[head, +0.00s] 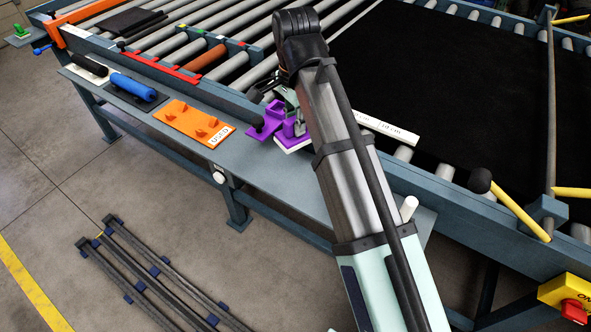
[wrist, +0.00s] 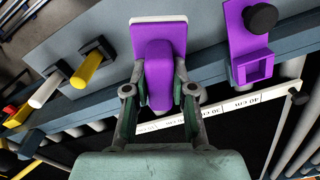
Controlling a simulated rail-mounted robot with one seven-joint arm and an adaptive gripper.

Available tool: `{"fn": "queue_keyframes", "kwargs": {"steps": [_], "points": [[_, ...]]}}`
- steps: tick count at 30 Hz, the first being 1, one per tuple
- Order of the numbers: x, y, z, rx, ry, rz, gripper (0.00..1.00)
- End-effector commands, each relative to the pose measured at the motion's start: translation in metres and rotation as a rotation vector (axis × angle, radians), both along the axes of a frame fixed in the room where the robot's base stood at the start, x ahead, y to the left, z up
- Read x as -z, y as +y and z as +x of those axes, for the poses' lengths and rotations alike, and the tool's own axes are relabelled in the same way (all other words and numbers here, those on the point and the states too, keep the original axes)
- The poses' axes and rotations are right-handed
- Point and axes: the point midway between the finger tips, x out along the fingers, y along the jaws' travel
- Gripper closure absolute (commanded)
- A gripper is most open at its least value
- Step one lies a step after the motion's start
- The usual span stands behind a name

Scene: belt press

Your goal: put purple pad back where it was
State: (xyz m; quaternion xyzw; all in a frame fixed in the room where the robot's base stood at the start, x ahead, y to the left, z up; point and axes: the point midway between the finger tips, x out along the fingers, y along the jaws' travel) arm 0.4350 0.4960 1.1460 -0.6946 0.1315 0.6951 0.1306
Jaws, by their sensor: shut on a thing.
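The purple pad (head: 291,145) has a white underside and a raised purple grip block. In the head view it is at the grey side shelf, partly hidden by my arm. In the wrist view the purple pad (wrist: 174,35) sits between my fingers, and my gripper (wrist: 158,88) is shut on its grip block. In the head view my gripper (head: 287,97) is mostly hidden. A purple bracket (head: 256,133) with a black knob is beside the pad, to its left; in the wrist view the bracket (wrist: 237,50) is to its right, apart from it. I cannot tell whether the pad touches the shelf.
The grey shelf (head: 190,150) carries an orange plate (head: 188,118) labelled USED and a blue roller (head: 133,87). A black belt (head: 450,80) lies over the conveyor rollers behind, with a white ruler strip (head: 388,127) along its near edge. Yellow handles (head: 520,217) stick out at right.

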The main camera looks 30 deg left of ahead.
Motion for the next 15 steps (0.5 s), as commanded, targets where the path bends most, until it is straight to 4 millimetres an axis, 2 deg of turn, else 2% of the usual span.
{"fn": "queue_keyframes", "kwargs": {"steps": [9, 15], "points": [[0.069, -0.002, -0.001, 0.001, 0.002, -0.002, 1.00], [0.098, -0.001, -0.001, 0.001, 0.000, -0.001, 1.00]]}}
